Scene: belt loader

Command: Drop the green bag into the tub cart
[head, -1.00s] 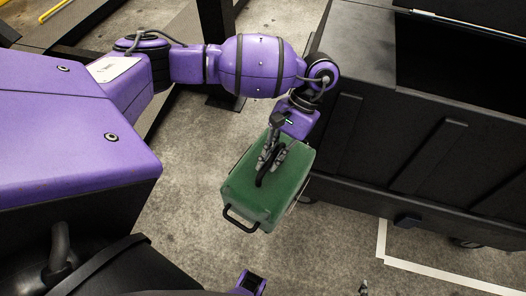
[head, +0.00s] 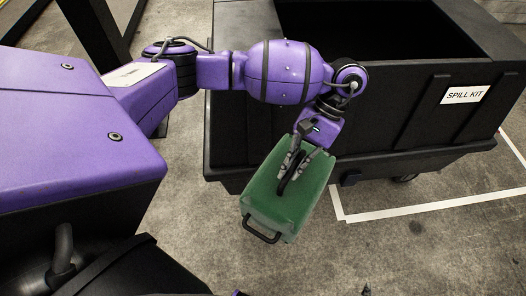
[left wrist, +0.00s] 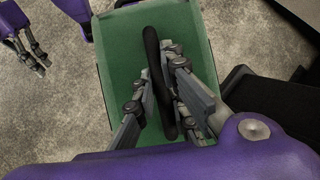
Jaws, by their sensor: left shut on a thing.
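The green bag (head: 287,200) is a boxy case with black handles. My left gripper (head: 291,172) is shut on its black top handle, and the bag hangs from it above the floor. In the left wrist view the handle (left wrist: 152,60) runs between the fingers over the green bag (left wrist: 118,65). The tub cart (head: 416,124) is a large black open-topped tub on wheels, behind and to the right of the bag. The bag is outside the cart, in front of its near wall. My right gripper (left wrist: 36,59) shows at the upper left of the left wrist view, its fingers apart.
A white "SPILL KIT" label (head: 465,95) is on the cart's side. White tape (head: 440,204) marks the concrete floor around the cart. Dark beams (head: 100,25) stand at the upper left. The floor in front of the cart is clear.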

